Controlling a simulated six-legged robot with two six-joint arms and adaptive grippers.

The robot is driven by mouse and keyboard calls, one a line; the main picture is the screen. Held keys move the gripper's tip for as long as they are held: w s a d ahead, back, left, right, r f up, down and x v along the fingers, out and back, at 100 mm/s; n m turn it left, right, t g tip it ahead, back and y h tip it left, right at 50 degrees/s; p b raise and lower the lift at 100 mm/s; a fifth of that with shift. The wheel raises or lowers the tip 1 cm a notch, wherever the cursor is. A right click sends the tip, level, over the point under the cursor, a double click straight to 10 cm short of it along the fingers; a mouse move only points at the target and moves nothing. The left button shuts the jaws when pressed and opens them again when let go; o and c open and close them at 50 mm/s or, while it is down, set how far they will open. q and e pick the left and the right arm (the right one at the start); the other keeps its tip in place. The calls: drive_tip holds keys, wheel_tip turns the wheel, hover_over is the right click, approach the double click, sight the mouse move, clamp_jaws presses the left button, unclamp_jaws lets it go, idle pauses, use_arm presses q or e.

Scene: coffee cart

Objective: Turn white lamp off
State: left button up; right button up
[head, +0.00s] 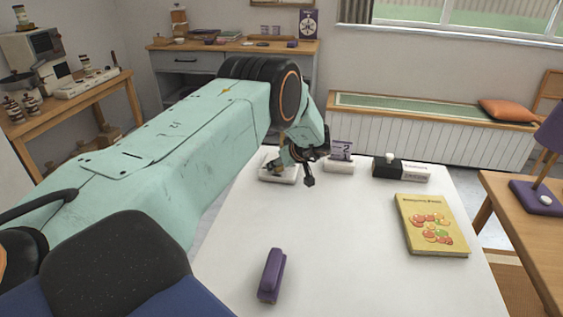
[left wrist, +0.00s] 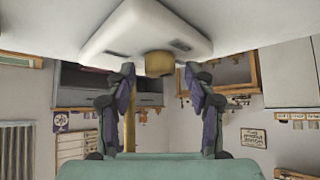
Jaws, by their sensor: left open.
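The white lamp's base (head: 284,178) sits at the far left of the white table, partly behind my left gripper (head: 294,172). The base also shows in the left wrist view (left wrist: 145,27), upside down, with a brass-coloured knob (left wrist: 158,63) on it. A thin yellowish post (left wrist: 130,128) rises from the base beside one finger. My left gripper (left wrist: 160,72) is open, with its fingertips on either side of the knob. Whether they touch it, I cannot tell. The lamp's shade is hidden in the head view. My right gripper is not in view.
On the white table (head: 345,260) are a purple stapler (head: 271,275), a yellow book (head: 432,226), a number card (head: 341,150) and a black-and-white box (head: 400,169). A purple lamp (head: 547,150) stands on the right-hand wooden table. The white table's middle is clear.

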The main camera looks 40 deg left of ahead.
use_arm(q)
drive_tip(key=v, duration=1.2)
